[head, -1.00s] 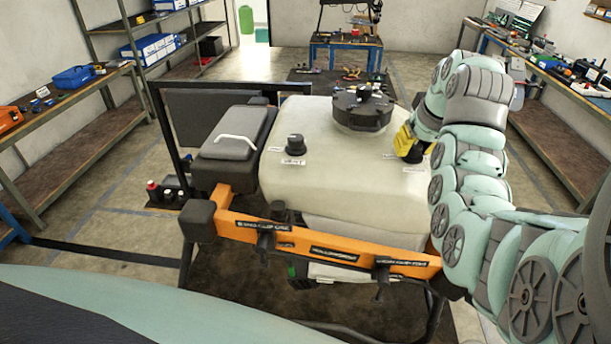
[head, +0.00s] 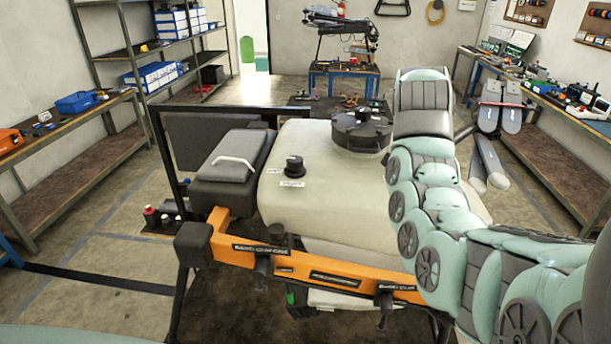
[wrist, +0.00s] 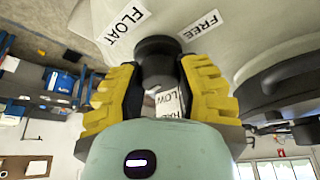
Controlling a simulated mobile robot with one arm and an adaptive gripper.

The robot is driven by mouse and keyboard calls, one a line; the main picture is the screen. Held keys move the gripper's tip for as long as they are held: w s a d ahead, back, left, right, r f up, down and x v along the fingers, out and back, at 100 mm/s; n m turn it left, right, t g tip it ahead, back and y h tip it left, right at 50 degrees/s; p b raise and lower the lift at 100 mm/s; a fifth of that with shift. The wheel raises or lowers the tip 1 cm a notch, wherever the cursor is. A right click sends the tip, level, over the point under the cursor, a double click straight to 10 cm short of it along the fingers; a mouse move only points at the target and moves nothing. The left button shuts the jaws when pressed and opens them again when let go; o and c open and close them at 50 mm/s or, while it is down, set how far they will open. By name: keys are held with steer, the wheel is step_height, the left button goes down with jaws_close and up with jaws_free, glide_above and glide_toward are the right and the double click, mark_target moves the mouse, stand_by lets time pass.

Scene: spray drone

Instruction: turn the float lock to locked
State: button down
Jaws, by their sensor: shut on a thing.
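In the wrist view a black knob (wrist: 155,48) stands on the pale tank surface, with a white FLOAT label (wrist: 124,22) to its left and a FREE label (wrist: 201,25) to its right. My gripper (wrist: 158,82), with ridged yellow fingers, is shut on this knob, one finger on each side. Another white label (wrist: 168,103) is partly covered between the fingers; its text is not clear. In the head view the pale tank (head: 325,185) sits in the drone frame. My arm hides the gripper and the held knob there.
A second black knob (head: 294,166) stands at the tank's left, apart from my arm. A round black lid (head: 360,131) is on top, close beside my arm; it also shows in the wrist view (wrist: 280,85). An orange frame bar (head: 320,272) runs along the near side.

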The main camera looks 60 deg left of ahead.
steer(key=shift+m+h, duration=0.3)
steer(key=shift+m, duration=0.3)
steer(key=c, duration=0.6)
jaws_free()
steer(key=shift+r, duration=0.15)
